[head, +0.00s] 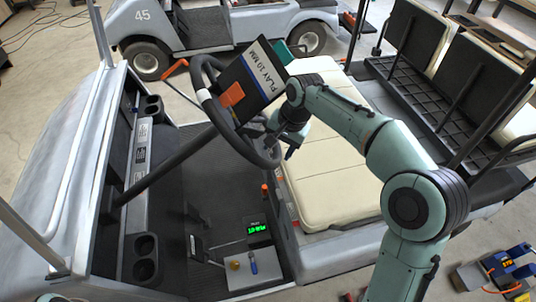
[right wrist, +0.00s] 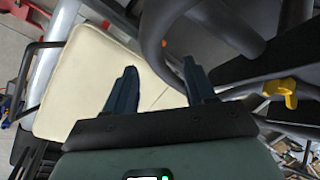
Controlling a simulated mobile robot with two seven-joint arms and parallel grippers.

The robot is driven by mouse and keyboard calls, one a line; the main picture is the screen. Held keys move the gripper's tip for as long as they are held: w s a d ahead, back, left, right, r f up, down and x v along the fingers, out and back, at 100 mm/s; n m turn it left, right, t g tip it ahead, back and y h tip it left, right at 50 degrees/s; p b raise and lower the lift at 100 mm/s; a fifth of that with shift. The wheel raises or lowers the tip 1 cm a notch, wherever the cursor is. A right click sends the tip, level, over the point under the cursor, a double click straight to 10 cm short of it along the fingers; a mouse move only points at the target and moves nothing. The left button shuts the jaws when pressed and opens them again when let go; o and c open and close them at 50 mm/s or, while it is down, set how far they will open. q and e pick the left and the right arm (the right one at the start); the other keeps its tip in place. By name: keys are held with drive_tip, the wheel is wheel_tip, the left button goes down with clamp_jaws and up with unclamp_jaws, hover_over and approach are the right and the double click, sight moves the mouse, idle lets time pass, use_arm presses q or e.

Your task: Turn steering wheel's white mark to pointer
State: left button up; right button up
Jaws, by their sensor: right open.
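The black steering wheel (head: 234,138) is tilted on its column in the cart. A white mark (head: 203,95) sits on the left part of its rim. An orange tab (head: 232,95) shows inside the rim; I cannot tell whether it is the pointer. A dark board (head: 262,72) reading "PLAY 10 MM" covers the upper right of the wheel. My right gripper (head: 281,149) is open by the lower right rim. In the right wrist view its two fingers (right wrist: 160,88) are apart, with the black rim (right wrist: 152,42) just beyond them; contact cannot be told. My left gripper is out of view.
The cream seat (head: 335,150) lies right of the wheel, below my right arm. An orange bent lever (head: 175,67) is left of the wheel top. A box with a green display (head: 257,228) and a tray (head: 240,278) with a blue-handled tool are on the floor.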

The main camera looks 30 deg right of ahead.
sight(275, 158)
drive_tip(key=x, duration=0.5)
drive_tip(key=shift+s+f+b, duration=0.25)
drive_tip(key=shift+b, duration=0.05)
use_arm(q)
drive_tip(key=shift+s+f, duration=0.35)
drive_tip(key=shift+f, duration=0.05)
use_arm(e)
drive_tip(key=shift+w+a+f, duration=0.1)
drive_tip(key=shift+w+f, duration=0.05)
drive_tip(key=shift+f, duration=0.45)
